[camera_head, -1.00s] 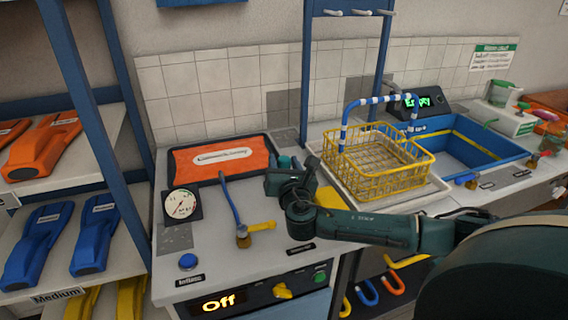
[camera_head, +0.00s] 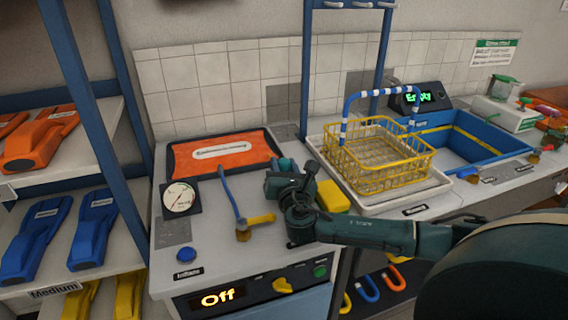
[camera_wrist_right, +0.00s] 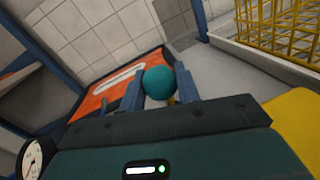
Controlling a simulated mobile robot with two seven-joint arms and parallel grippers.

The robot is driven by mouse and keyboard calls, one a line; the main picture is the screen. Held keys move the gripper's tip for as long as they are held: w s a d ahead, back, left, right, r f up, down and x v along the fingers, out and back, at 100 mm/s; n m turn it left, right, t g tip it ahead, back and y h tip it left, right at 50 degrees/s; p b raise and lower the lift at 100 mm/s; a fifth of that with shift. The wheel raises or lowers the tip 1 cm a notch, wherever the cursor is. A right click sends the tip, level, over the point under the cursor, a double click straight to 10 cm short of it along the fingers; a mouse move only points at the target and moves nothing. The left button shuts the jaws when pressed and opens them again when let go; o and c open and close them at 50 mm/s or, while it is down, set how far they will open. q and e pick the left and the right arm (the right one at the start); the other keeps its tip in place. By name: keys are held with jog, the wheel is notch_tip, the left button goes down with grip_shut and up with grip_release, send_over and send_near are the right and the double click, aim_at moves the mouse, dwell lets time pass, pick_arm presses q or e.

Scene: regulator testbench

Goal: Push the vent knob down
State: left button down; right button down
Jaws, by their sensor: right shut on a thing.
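The teal round knob (camera_head: 286,163), which I take as the vent knob, shows partly behind my right gripper (camera_head: 287,172) on the bench. In the right wrist view the teal knob (camera_wrist_right: 159,82) sits between the two fingertips of my right gripper (camera_wrist_right: 160,88). The fingers are shut on it, one on each side. Its lower part is hidden by the gripper. My left gripper is not in view.
A yellow block (camera_head: 332,196) and a yellow wire basket (camera_head: 345,160) stand right. A display (camera_head: 217,298) reads Off.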

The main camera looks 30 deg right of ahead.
jog(key=c, duration=1)
grip_release()
jog(key=shift+f, duration=0.15)
jog(key=shift+c, duration=0.2)
jog(key=v, duration=1.3)
jog(key=shift+s, duration=0.1)
